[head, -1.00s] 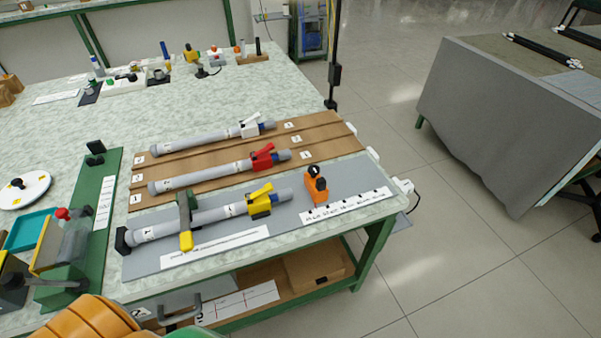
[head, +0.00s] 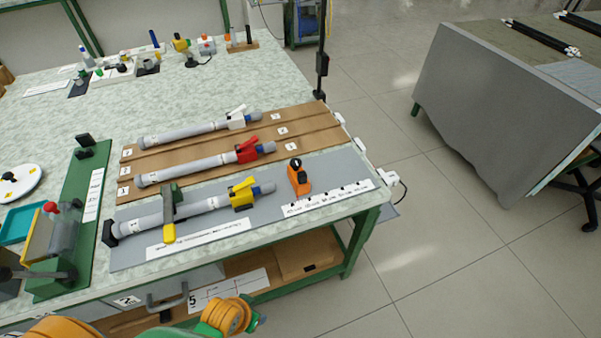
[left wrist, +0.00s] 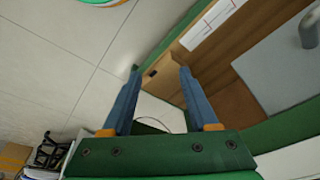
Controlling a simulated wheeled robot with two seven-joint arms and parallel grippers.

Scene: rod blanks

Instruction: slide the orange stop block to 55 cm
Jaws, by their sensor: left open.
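The orange stop block (head: 299,178), with a black knob on top, stands on the grey board (head: 275,203) near its right end. It is just behind the left part of a white scale strip (head: 328,198); the marks are too small to read. A grey rod (head: 205,204) with a yellow clamp lies left of the block, with a gap between them. My left arm enters at the bottom of the head view. In the left wrist view my left gripper (left wrist: 160,72) is open and empty, its blue fingers apart in front of the bench's lower shelf and the floor. The block is outside that view.
Two more rods, with a red clamp (head: 248,150) and a white clamp (head: 238,119), lie on brown boards behind. A dark green bar (head: 168,205) crosses the front rod. A green fixture (head: 75,205) stands at left. The bench's front edge is between my arm and the block.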

